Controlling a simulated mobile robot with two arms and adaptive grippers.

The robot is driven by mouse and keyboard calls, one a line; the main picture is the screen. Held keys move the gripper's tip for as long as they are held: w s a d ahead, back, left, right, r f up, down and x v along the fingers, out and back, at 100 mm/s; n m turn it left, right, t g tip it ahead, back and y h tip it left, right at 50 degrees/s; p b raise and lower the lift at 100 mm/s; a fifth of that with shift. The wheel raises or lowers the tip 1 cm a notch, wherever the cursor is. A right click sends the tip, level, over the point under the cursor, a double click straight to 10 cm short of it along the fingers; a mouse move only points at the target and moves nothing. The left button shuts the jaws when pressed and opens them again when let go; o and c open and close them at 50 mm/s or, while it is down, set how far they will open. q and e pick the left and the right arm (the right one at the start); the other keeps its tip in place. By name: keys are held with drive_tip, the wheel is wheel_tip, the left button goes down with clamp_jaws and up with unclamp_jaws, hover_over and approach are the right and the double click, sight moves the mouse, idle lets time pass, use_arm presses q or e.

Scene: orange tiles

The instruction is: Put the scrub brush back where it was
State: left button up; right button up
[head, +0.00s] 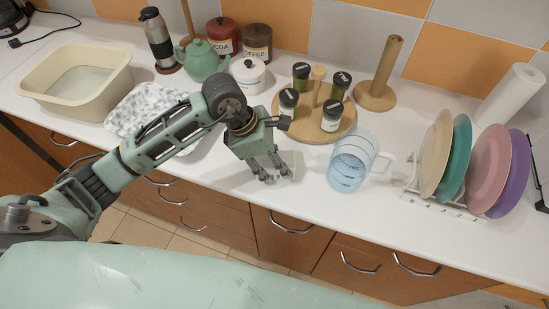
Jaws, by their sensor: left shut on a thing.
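My left gripper (270,168) reaches in from the left and points down at the white counter, left of the blue pitcher. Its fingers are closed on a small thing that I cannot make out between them. I cannot clearly identify a scrub brush anywhere in the head view. My right gripper is not in view.
A cream basin (38,85), marbled mat (125,115), teapot (203,62) and white jar (247,77) are left and behind. A round rack of spice jars (340,128), clear blue pitcher (347,165) and plate rack (425,205) are right. Bare counter surrounds the gripper.

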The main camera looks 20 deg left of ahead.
use_arm(q)
drive_tip(key=shift+f+b, duration=0.35)
drive_tip(key=shift+b, duration=0.15)
drive_tip(key=o, duration=0.9)
drive_tip(key=shift+s, duration=0.15)
drive_tip(key=shift+o, duration=1.1)
drive_tip(key=shift+f, duration=0.1)
drive_tip(key=shift+w, duration=0.2)
drive_tip(key=shift+s, duration=0.1)
